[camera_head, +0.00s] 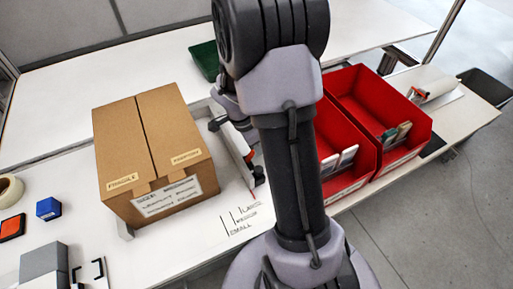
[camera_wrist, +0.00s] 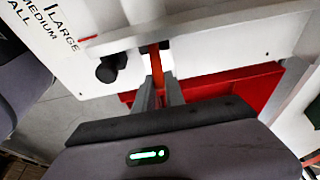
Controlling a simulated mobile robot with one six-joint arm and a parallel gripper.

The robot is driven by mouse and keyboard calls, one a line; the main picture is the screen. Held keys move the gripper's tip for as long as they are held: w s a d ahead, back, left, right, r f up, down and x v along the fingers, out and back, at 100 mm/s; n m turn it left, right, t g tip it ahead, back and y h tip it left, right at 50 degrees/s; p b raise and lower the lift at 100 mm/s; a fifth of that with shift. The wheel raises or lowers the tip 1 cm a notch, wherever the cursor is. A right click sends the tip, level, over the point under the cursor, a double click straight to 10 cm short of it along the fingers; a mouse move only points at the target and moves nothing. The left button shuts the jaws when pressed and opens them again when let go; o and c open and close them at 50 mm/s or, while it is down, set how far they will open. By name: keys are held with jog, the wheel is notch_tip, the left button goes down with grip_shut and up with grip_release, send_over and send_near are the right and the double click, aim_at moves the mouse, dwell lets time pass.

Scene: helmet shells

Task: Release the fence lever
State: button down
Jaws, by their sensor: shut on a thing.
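The fence lever (camera_wrist: 156,65) is a thin orange-red bar in the wrist view. It stands between the two grey fingers of my gripper (camera_wrist: 160,92), which are shut on it. In the head view my arm hides most of the gripper. A black knob (camera_wrist: 112,66) sits to the left of the lever. A small red pointer (camera_head: 253,195) lies near the size marks.
The closed cardboard box (camera_head: 150,150) stands on the white bench left of the fence. LARGE, MEDIUM and SMALL marks (camera_head: 240,220) are printed in front. Red bins (camera_head: 378,105) stand to the right, holding cards. A green tray (camera_head: 204,60) is behind. A blue block (camera_head: 48,208) lies at left.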

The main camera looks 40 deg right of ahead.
jog(key=c, duration=1.4)
grip_release()
jog(key=p+v, duration=0.6)
jog(key=v, duration=1.1)
jog(key=shift+r, duration=0.3)
jog(key=shift+d, duration=0.1)
